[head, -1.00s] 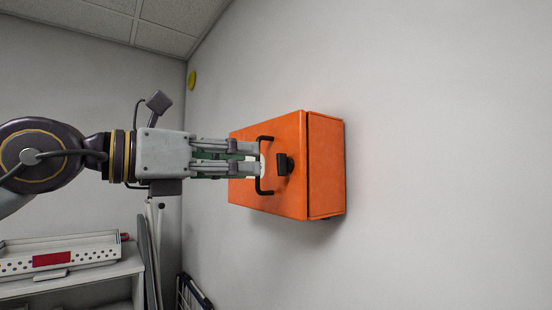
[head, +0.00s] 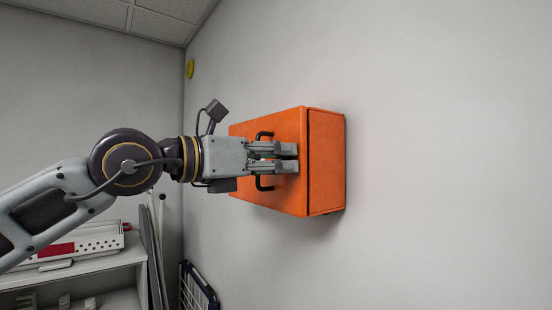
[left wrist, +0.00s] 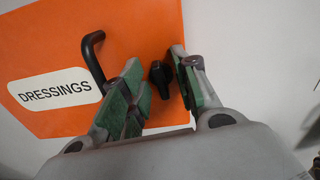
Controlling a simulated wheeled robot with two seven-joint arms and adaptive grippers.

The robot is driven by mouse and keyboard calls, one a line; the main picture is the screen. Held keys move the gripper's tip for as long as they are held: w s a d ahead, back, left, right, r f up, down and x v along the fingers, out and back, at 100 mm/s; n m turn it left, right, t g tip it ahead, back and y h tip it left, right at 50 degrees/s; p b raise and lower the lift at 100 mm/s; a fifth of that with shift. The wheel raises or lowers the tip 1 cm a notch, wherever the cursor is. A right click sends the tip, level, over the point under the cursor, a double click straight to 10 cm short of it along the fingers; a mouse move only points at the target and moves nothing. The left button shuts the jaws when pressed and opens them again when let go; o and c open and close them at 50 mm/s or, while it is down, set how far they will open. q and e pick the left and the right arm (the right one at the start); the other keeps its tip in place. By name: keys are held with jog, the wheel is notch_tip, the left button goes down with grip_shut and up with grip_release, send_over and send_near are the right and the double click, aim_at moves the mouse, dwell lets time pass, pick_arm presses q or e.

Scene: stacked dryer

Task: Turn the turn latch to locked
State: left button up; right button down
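An orange box (head: 325,165) is mounted on the wall, marked "DRESSINGS" in the left wrist view (left wrist: 35,110). Its front has a black bar handle (head: 265,186), which also shows in the left wrist view (left wrist: 91,52). My left gripper (head: 294,158) reaches across the front of the box and covers the latch in the head view. In the left wrist view the black turn latch (left wrist: 160,78) lies between the two parted fingers (left wrist: 158,66), with gaps beside it. I cannot tell how far the fingertips reach around it. My right gripper is out of view.
The handle stands out close beside my left fingers. A white shelf (head: 95,277) with a white perforated case (head: 85,245) is at lower left. A dark folding rack (head: 198,288) leans by the wall. The wall right of the box is clear.

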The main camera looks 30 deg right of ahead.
pick_arm(q)
jog(key=c, duration=0.7)
jog(key=shift+m+b, duration=0.7)
jog(key=shift+b, duration=0.05)
grip_shut()
jog(key=o, duration=0.6)
grip_release()
jog(key=shift+o, duration=0.5)
